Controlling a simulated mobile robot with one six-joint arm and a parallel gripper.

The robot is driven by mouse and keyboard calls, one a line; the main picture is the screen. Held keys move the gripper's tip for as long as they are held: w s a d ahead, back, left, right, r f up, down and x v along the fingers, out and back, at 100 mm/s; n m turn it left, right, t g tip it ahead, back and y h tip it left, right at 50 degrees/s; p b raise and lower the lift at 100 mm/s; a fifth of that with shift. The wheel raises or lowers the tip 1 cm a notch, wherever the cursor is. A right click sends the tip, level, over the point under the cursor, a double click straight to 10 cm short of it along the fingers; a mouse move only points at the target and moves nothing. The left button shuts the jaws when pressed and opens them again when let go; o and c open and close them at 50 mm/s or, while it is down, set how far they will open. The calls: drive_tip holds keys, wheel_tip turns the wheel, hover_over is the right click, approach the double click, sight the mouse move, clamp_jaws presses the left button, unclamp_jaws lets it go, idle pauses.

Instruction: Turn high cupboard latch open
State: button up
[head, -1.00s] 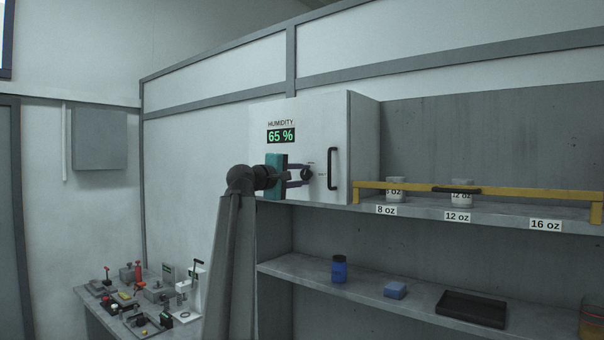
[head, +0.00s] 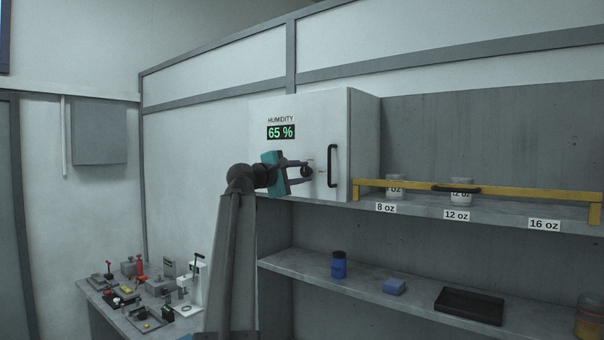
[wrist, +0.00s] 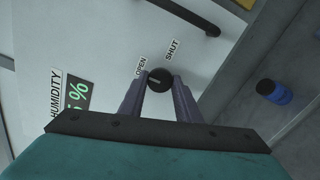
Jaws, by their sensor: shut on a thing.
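The high cupboard (head: 315,120) has a white door with a black vertical handle (head: 332,166). Its latch, a round dark knob (wrist: 159,78), sits on the door left of the handle. My gripper (head: 303,172) is shut on the knob, with one finger on each side of it, and its teal body is tilted. In the wrist view the OPEN label (wrist: 140,66) is at the knob's upper left and the SHUT label (wrist: 173,49) above it. A pale mark shows on the knob's face; its exact pointing is hard to tell. The door looks closed.
A humidity display (head: 281,132) is on the door. Right of the cupboard, a yellow rail (head: 520,189) runs before cups on a shelf. A cluttered bench stands lower left.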

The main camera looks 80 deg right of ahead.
drive_tip(key=o, duration=1.1)
drive_tip(key=shift+c, duration=0.2)
drive_tip(key=shift+w+a, duration=0.1)
drive_tip(key=shift+a, duration=0.05)
drive_tip(key=b+v, duration=0.5)
drive_tip(key=v, duration=0.8)
drive_tip(key=shift+a, duration=0.2)
